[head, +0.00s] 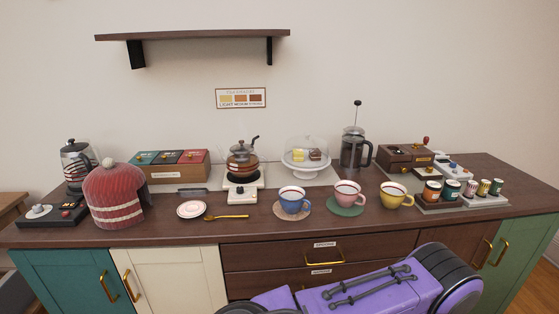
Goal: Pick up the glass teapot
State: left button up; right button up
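The glass teapot (241,160) is a small clear pot with amber tea and a dark lid and spout. Neither of my grippers shows in the head view.
A tea-tin box (180,172) stands left, a red tea cosy (115,197) and kettle (76,168) farther left. A saucer (191,209) and gold spoon (228,217) lie in front. A blue cup (293,201) and cake dome (306,155) stand right. A shelf (193,34) hangs above.

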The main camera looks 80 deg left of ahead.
aim_at(240, 167)
jog(key=u, duration=2.05)
